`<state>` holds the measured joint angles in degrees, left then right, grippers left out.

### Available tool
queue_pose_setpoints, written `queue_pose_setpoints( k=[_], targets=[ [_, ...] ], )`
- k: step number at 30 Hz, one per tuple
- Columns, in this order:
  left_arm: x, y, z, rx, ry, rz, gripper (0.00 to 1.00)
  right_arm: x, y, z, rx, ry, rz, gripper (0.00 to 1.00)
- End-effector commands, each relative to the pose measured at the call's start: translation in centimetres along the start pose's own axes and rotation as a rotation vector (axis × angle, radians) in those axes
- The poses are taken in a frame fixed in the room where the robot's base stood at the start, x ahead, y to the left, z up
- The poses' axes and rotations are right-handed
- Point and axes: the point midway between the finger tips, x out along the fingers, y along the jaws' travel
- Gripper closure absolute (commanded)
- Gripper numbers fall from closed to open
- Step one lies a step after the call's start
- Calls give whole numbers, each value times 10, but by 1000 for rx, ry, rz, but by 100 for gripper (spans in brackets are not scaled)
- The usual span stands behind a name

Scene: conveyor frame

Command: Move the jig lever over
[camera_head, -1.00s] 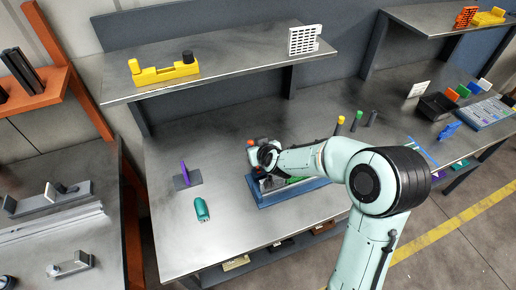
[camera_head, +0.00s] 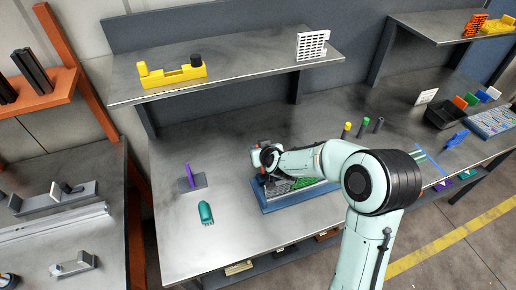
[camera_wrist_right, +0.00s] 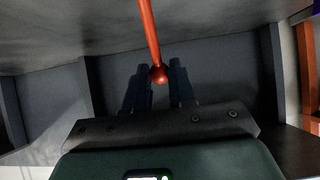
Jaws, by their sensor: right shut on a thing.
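The jig's blue base (camera_head: 285,202) stands on the metal workbench, with grey and green parts on it, partly hidden under my right arm. The jig lever (camera_wrist_right: 148,30) is an orange-red rod ending in a round knob, coming down from the top of the right wrist view. My right gripper (camera_wrist_right: 160,82) has its two dark fingers on either side of the knob and is shut on it. In the head view, my right wrist covers the gripper and most of the lever. My left gripper is not in view.
A purple upright piece on a grey base (camera_head: 190,174) and a teal object (camera_head: 206,212) lie left of the jig. A shelf (camera_head: 230,72) with a yellow fixture (camera_head: 172,76) overhangs the back. Several pegs (camera_head: 362,127) stand to the right. The bench's front left is clear.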

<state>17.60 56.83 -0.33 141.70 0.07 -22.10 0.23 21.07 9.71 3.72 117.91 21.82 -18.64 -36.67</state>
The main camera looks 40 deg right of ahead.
Motion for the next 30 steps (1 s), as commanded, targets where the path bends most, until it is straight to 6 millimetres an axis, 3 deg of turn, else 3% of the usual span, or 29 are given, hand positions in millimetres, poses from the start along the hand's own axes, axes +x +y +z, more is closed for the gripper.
queue_pose_setpoints(
  k=[5,17,30],
  targets=[
    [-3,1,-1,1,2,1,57,-10,0,-2,1,2,0,93],
    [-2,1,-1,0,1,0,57,-12,0,-1,1,1,0,93],
    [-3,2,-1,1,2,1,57,-39,0,6,2,-2,-1,93]
  ],
)
